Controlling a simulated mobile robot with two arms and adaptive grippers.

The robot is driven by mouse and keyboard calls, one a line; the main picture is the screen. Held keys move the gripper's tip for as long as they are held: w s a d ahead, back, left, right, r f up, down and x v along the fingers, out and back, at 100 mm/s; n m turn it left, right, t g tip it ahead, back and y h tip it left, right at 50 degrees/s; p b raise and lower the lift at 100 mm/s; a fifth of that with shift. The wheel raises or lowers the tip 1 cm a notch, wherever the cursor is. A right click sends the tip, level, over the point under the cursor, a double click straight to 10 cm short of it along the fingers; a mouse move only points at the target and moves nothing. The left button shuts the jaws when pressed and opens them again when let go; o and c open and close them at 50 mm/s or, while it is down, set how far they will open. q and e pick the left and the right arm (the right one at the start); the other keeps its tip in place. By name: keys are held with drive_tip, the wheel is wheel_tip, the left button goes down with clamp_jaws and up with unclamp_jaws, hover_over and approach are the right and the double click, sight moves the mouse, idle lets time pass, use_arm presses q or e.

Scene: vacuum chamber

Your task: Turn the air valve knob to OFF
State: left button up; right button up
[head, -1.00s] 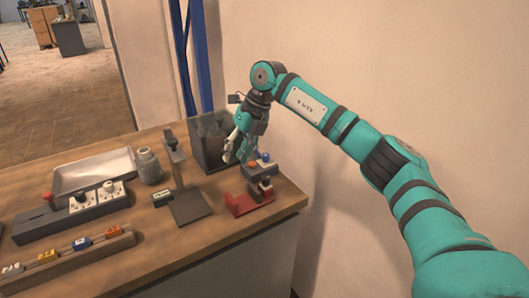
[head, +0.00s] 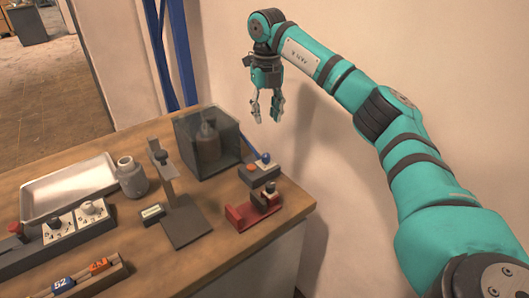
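Two white dial plates with knobs, the left one (head: 58,229) and the right one (head: 91,212), sit on a grey panel on the bench at left. A small grey unit (head: 259,177) with an orange-red button and a blue ball knob (head: 265,158) stands beside the glass chamber (head: 222,143). I cannot tell which of these is the air valve knob, and no OFF label is legible. My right gripper (head: 267,116) points down, open and empty, in the air above the chamber's right side. It touches nothing. My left gripper is not in view.
A brown bottle (head: 207,143) stands inside the chamber. A red stand (head: 243,215) is near the bench's right edge. The wall is behind.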

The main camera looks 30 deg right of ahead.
hover_over(266, 155)
wheel_tip(266, 155, down, 6)
drive_tip(key=shift+f, duration=0.2)
wheel_tip(266, 155, down, 7)
drive_tip(key=shift+r+p, duration=0.1)
drive_tip(key=shift+p, duration=0.4)
drive_tip(key=shift+w+f, duration=0.1)
drive_tip(key=shift+f, duration=0.35)
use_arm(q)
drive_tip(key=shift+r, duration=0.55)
use_arm(e)
clamp_jaws()
